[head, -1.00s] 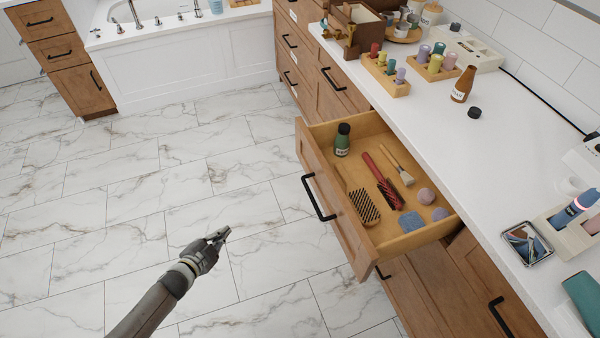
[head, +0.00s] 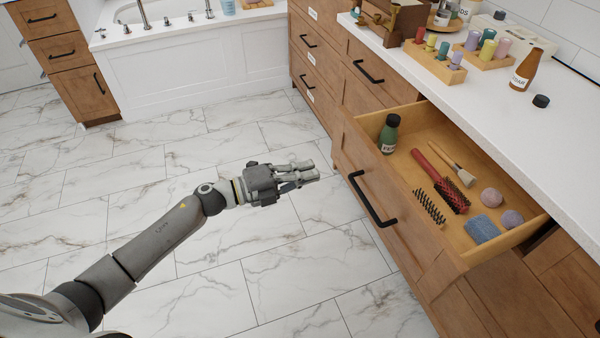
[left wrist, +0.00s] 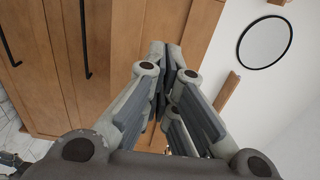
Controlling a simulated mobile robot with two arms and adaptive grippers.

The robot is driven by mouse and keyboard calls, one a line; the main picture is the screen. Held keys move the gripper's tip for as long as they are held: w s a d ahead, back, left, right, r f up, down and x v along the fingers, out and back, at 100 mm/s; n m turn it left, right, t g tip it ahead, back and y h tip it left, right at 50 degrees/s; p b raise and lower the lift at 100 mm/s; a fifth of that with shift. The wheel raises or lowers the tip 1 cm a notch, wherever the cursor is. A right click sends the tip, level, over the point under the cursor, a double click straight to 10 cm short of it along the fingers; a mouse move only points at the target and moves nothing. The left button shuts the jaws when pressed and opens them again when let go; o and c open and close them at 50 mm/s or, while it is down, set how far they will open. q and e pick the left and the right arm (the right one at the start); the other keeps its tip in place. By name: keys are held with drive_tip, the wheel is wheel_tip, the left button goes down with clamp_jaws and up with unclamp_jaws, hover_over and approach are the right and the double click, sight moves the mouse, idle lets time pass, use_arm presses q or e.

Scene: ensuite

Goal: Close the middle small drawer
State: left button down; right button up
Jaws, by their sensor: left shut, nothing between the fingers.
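The open drawer (head: 352,150) sticks out from the wooden cabinet in the head view, with a black bar handle (head: 371,199) on its front. It holds a green bottle (head: 388,136), a red brush (head: 440,178), a dark-bristled brush (head: 428,208), a wooden-handled brush (head: 452,165), a blue sponge (head: 482,229) and two mauve round items (head: 492,198). My left gripper (head: 312,172) is shut and empty, left of the drawer front and apart from its handle. In the left wrist view, its fingers (left wrist: 160,85) point toward wooden cabinet fronts. My right gripper is not in view.
The white countertop (head: 500,115) carries bottle racks (head: 436,62), a brown bottle (head: 527,70) and a black cap (head: 541,101). Closed drawers (head: 312,60) lie beyond the open one. A white bathtub (head: 200,60) stands at the back. The marble floor (head: 200,290) is clear.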

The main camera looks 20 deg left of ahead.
sight(353, 158)
use_arm(q)
drive_tip(key=x, duration=0.8)
drive_tip(key=shift+w, duration=0.1)
drive_tip(key=shift+w+d, duration=0.4)
drive_tip(key=shift+d, duration=0.2)
